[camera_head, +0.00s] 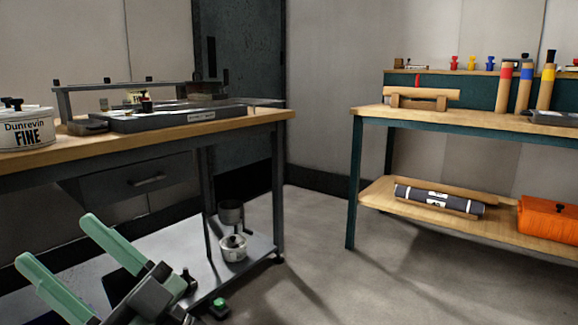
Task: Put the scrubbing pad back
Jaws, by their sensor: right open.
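I cannot make out a scrubbing pad for certain in the head view. A small dark object with a green top (219,306) lies low, near the left bench's lower shelf; I cannot tell what it is. My right gripper (57,241) is at the lower left, with two pale green fingers spread apart and nothing between them. It is in front of the left bench, below its drawer. My left gripper is not in view.
Floor between benches is clear.

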